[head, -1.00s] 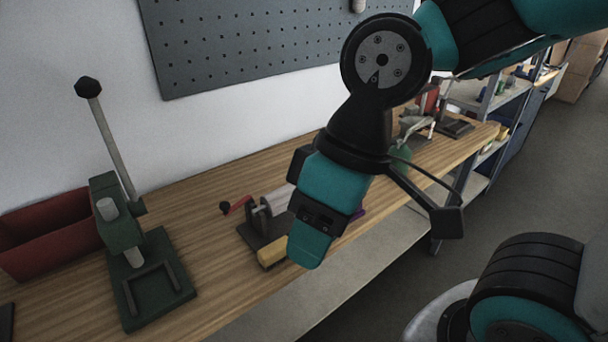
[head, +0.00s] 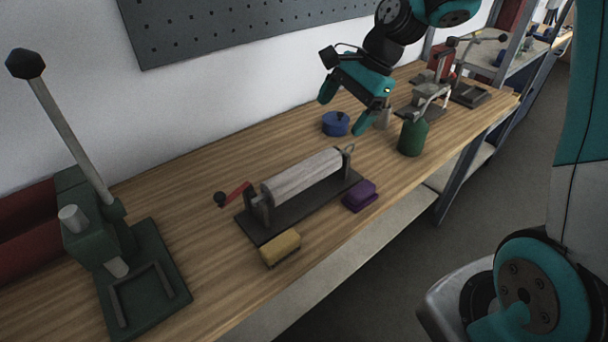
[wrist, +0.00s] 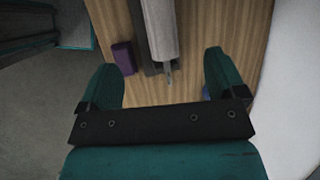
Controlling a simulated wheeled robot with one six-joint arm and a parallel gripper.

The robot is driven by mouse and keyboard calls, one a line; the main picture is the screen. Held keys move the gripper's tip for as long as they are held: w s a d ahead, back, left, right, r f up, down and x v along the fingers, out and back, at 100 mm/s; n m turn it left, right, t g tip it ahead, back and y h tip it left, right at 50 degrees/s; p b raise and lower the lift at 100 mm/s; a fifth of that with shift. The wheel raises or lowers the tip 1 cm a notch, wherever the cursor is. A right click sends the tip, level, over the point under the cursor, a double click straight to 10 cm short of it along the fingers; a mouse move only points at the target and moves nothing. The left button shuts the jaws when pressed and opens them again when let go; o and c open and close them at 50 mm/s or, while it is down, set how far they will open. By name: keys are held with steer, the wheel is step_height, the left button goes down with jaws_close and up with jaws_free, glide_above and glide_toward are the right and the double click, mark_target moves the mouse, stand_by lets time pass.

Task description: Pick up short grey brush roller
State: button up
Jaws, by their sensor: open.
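A grey roller (head: 302,176) lies level in a dark stand (head: 330,196) on the workbench, with a red crank handle at its left end. It is the only clear grey roller I see; I cannot make out bristles. It also shows in the wrist view (wrist: 161,28), at the top between my fingers. My gripper (head: 346,106) is open and empty, above the bench beyond the roller's right end, apart from it. In the wrist view my gripper (wrist: 160,64) has its two green fingers spread wide.
A blue tin (head: 336,123), a green jar (head: 412,137) and a small pale object (head: 383,119) stand near my gripper. A purple block (head: 360,195) and a yellow block (head: 281,248) lie in front of the stand. A green lever press (head: 147,290) stands at left.

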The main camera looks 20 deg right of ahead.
mark_target(309, 165)
steer(key=p+x, duration=0.1)
steer(key=x, duration=1)
steer(key=shift+a+f, duration=0.15)
steer(key=shift+f, duration=0.2)
steer(key=shift+p+x, duration=0.95)
steer(key=shift+x, duration=1.65)
steer(key=shift+s, duration=0.15)
steer(key=c, duration=1.2)
steer(key=shift+o, duration=0.2)
